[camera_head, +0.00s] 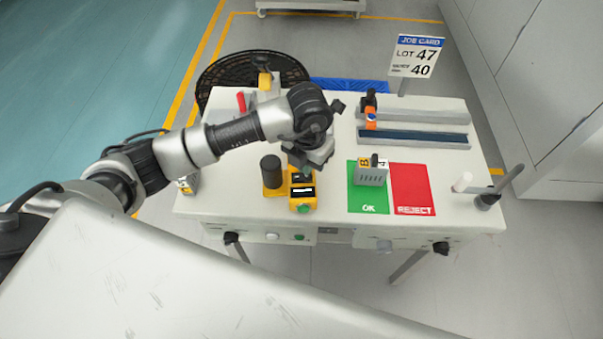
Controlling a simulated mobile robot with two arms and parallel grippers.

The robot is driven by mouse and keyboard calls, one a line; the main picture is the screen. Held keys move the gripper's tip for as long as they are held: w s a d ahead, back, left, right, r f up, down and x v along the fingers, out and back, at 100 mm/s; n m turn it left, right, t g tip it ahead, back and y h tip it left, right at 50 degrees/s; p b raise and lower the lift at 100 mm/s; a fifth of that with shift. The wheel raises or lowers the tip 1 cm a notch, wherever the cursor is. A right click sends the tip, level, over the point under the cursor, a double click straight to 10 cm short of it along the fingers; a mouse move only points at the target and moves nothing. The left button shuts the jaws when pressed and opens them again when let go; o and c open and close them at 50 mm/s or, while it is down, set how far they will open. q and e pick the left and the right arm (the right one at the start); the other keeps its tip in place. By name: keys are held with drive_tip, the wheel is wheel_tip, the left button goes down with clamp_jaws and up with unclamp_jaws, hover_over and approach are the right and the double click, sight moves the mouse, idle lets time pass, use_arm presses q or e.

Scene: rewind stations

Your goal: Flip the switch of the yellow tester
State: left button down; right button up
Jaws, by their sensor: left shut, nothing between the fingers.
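The yellow tester (303,204) stands near the front edge of the white bench, left of the green OK area. It has a dark display with a white line and a green button on its front. A dark cylinder (271,172) with a yellow base stands just left of it. My left gripper (312,164) points down over the back of the tester, shut and empty. It covers the tester's rear part, and I cannot make out the switch or whether the fingertips touch it. My right gripper is not in view.
A grey device (370,175) with a yellow tag sits on the green OK area (368,204), beside the red REJECT area (411,189). A rail with a dark blue channel (425,137) and the job card (416,56) are behind. A lever (488,198) stands at right.

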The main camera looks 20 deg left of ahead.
use_arm(q)
drive_tip(key=shift+f+b, duration=1.15)
drive_tip(key=shift+f, duration=0.2)
idle(1.1)
drive_tip(key=shift+r+p, duration=0.65)
drive_tip(key=shift+r, duration=0.15)
drive_tip(key=shift+r+p, duration=1.75)
drive_tip(key=shift+r, duration=1)
